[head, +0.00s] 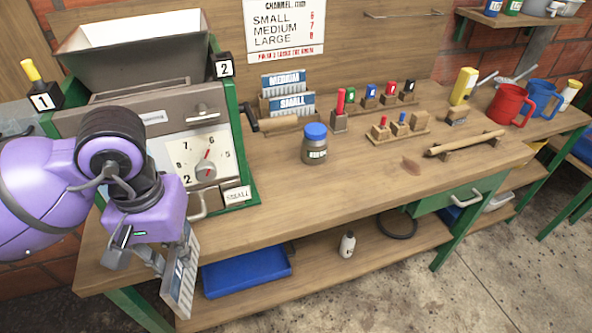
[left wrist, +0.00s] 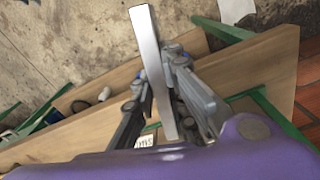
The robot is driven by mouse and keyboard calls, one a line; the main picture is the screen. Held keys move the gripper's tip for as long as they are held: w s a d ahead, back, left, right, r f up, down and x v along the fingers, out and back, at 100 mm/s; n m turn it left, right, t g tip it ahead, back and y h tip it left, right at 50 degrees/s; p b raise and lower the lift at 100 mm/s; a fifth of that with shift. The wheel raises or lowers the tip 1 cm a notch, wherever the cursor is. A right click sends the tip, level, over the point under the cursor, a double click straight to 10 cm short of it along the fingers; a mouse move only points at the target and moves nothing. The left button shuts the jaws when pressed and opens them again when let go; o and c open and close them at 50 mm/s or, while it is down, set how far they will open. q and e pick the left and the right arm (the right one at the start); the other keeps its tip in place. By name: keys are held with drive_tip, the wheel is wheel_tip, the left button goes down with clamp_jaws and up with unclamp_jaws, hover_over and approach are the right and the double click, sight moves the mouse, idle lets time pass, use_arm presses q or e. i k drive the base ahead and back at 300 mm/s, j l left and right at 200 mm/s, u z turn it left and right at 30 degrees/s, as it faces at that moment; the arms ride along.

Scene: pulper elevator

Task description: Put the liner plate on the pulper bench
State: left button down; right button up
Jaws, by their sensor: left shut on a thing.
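The liner plate (head: 184,283) is a flat light-grey plate with a blue and white label strip. My left gripper (head: 170,262) is shut on it and holds it in front of the bench's front edge, below the pulper. In the left wrist view the plate (left wrist: 151,62) stands edge-on between the fingers of my left gripper (left wrist: 159,78). The pulper bench (head: 365,192) has a wooden top. The pulper (head: 160,127) stands at its left end with a dial and a card. Two similar plates, marked MEDIUM (head: 283,79) and SMALL (head: 291,104), stand in a rack behind. My right gripper is out of view.
A jar with a blue lid (head: 315,150) stands mid-bench. Several coloured pegs in wooden blocks are behind, and a wooden rod (head: 466,144) lies at right. A blue tray (head: 246,274) and a small bottle (head: 347,244) are on the lower shelf. The front middle of the top is clear.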

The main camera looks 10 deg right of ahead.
sight(343, 176)
drive_tip(key=i+l, duration=0.1)
drive_tip(key=l, duration=0.35)
drive_tip(key=i+l, duration=0.1)
drive_tip(key=l, duration=0.35)
drive_tip(key=i+l, duration=0.15)
drive_tip(key=l, duration=0.3)
drive_tip(key=i+l, duration=0.1)
drive_tip(key=l, duration=0.3)
